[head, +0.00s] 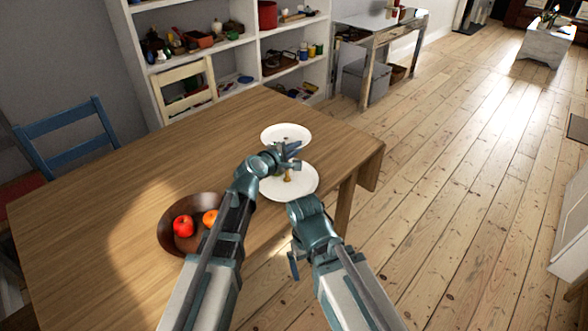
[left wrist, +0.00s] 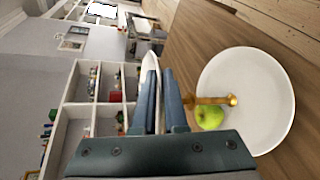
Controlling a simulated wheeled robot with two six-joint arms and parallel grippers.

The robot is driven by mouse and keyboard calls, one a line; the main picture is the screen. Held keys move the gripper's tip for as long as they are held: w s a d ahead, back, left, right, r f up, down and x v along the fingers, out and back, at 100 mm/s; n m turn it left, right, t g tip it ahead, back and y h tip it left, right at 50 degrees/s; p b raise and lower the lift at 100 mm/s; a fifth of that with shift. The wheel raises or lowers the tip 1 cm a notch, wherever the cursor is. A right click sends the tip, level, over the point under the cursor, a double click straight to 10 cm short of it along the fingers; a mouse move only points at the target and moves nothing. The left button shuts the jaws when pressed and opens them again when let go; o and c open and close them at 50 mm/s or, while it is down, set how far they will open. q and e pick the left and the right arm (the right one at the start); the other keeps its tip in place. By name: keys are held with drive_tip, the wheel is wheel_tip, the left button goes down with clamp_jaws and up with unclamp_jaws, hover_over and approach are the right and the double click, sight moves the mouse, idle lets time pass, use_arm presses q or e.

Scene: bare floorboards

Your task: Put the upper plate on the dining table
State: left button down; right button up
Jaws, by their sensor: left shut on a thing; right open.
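The upper plate (head: 286,133) is white and round. My left gripper (head: 293,157) is shut on its near rim. In the left wrist view the plate shows edge-on (left wrist: 146,66) between the two fingers (left wrist: 164,98), roughly level and above the tabletop. A second white plate (head: 300,188) lies lower and nearer on the dining table (head: 120,195); it also shows in the left wrist view (left wrist: 262,80). A green apple (left wrist: 209,117) and a gold-coloured object (left wrist: 215,100) are at this plate. My right gripper (head: 294,262) is open and empty, beside the table's near edge.
A brown bowl (head: 168,227) with a red apple (head: 183,226) and an orange (head: 210,218) stands on the table at left. A blue chair (head: 65,125) and a cream chair (head: 185,88) stand beyond the table. The tabletop left of the plates is mostly clear.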

use_arm(q)
wheel_tip(320, 180, down, 2)
drive_tip(key=shift+b, duration=0.4)
use_arm(e)
drive_tip(key=shift+f, duration=0.95)
drive_tip(key=shift+f, duration=0.1)
use_arm(q)
wheel_tip(320, 180, down, 4)
drive_tip(key=b, duration=0.4)
drive_tip(key=shift+f+b, duration=0.25)
drive_tip(key=shift+b, duration=0.05)
use_arm(e)
wheel_tip(320, 180, down, 4)
drive_tip(key=shift+f, duration=0.15)
use_arm(q)
drive_tip(key=c, duration=1)
unclamp_jaws()
drive_tip(key=shift+o, duration=0.2)
drive_tip(key=shift+s+f, duration=0.1)
drive_tip(key=shift+f, duration=0.15)
use_arm(e)
drive_tip(key=shift+f, duration=0.25)
